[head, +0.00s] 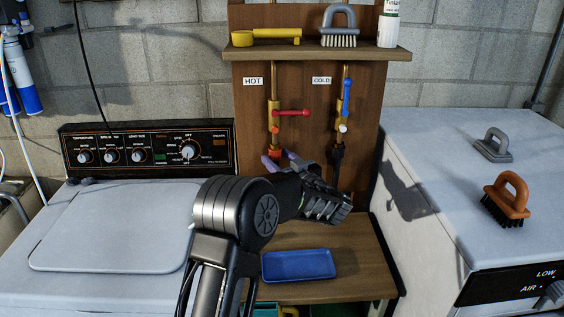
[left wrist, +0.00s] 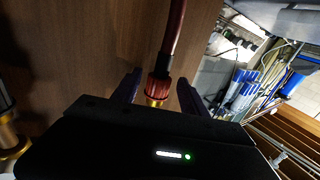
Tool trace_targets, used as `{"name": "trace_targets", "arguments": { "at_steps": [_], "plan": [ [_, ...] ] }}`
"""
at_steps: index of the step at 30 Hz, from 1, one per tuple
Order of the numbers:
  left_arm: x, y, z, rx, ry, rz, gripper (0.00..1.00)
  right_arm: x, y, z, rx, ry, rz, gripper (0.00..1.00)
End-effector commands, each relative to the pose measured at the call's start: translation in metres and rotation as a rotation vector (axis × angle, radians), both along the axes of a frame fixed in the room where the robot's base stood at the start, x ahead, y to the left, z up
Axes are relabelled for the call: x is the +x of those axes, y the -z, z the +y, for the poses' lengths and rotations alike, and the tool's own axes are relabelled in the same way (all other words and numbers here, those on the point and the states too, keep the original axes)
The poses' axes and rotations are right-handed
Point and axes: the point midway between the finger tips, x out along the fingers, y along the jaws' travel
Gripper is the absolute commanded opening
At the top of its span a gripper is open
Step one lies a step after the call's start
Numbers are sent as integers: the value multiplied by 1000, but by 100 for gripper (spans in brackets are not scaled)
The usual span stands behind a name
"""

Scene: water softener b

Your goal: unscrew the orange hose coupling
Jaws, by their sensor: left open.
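The orange hose coupling (left wrist: 158,86) is a ribbed orange-red collar under a brass fitting (left wrist: 155,102), with a dark red hose (left wrist: 174,35) running from it. In the left wrist view it lies between the two fingers of my left gripper (left wrist: 159,78), with a gap on each side. My left gripper is open and holds nothing. In the head view my left gripper (head: 280,159) is at the lower end of the brass HOT valve (head: 273,112), which has a red lever (head: 293,112). My gripper and wrist hide the hose there. My right gripper is not in view.
The COLD valve (head: 345,105), with a blue lever, hangs just right above a dark coupling (head: 337,150). A shelf (head: 315,54) holds a yellow wrench (head: 265,36), brush and bottle. A blue tray (head: 298,265) lies below. Washer (head: 110,230) and dryer (head: 420,190) flank the panel.

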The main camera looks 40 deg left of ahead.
Motion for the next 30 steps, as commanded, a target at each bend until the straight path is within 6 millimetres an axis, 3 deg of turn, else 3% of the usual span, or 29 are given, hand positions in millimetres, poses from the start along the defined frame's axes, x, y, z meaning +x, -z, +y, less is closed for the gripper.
{"name": "trace_targets", "arguments": {
  "at_steps": [21, 30],
  "plan": [
    [1, -7, 1, -1, 1, 0, 51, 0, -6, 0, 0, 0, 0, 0],
    [1, -7, 1, -1, 1, 0, 27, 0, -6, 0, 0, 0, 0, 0]
  ]
}}
